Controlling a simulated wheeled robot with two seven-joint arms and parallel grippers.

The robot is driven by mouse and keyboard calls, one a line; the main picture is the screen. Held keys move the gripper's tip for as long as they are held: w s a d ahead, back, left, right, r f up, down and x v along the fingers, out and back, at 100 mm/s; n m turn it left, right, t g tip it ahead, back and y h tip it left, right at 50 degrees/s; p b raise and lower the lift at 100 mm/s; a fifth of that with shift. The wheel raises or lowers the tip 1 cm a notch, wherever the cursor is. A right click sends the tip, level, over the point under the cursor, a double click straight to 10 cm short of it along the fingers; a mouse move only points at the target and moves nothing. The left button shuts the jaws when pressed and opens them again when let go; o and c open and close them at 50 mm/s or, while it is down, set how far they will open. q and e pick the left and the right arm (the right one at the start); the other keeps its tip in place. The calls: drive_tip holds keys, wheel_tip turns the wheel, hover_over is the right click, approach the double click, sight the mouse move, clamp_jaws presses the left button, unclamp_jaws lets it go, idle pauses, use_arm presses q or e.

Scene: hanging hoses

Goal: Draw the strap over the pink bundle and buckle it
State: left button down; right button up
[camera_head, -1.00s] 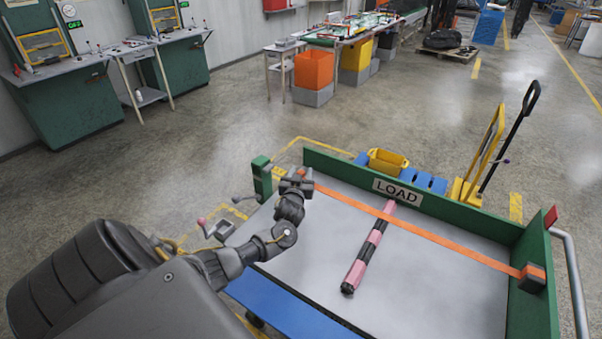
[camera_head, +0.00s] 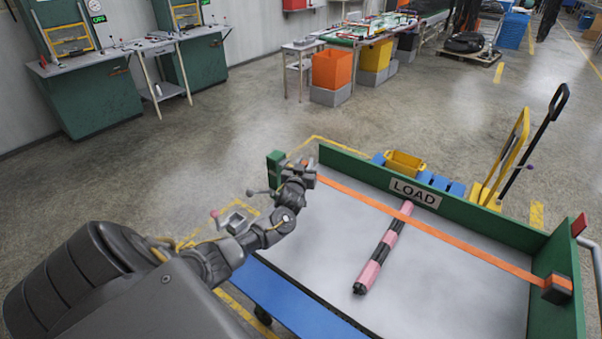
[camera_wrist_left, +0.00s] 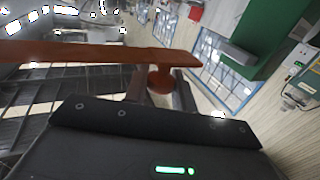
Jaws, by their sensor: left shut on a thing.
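The pink bundle (camera_head: 372,272), with dark bands, lies on the grey bed of the green-walled cart. The orange strap (camera_head: 470,248) runs from a dark block (camera_head: 558,289) on the right wall across the bundle's far part to my left gripper (camera_head: 303,170). My left gripper is shut on the strap's end, beside the green post (camera_head: 274,168) at the cart's left. In the left wrist view the strap (camera_wrist_left: 90,53) crosses the fingertips, with an orange piece between them. The green post (camera_wrist_left: 238,50) shows close by. Whether the strap touches the bundle or post is unclear. My right gripper is out of view.
The far wall carries a LOAD sign (camera_head: 415,192). A yellow bin (camera_head: 404,163) and a yellow hand truck (camera_head: 505,165) stand behind it. A metal handle rail (camera_head: 594,262) is at the right. The bed around the bundle is clear.

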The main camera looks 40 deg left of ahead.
sight(285, 163)
use_arm(q)
drive_tip(key=a, duration=0.3)
drive_tip(key=a+b, duration=0.1)
drive_tip(key=a, duration=0.1)
drive_tip(key=a+b, duration=0.1)
drive_tip(key=a, duration=0.2)
drive_tip(key=shift+s+a, duration=0.3)
drive_tip(key=shift+s, duration=0.05)
drive_tip(key=shift+a+r, duration=0.1)
drive_tip(key=shift+a, duration=0.05)
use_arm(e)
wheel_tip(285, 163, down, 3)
use_arm(q)
drive_tip(key=c, duration=1.5)
unclamp_jaws()
drive_tip(key=o, duration=0.3)
drive_tip(key=shift+a, duration=0.15)
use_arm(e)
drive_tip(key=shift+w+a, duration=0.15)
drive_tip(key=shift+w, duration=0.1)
use_arm(q)
drive_tip(key=shift+s, duration=0.15)
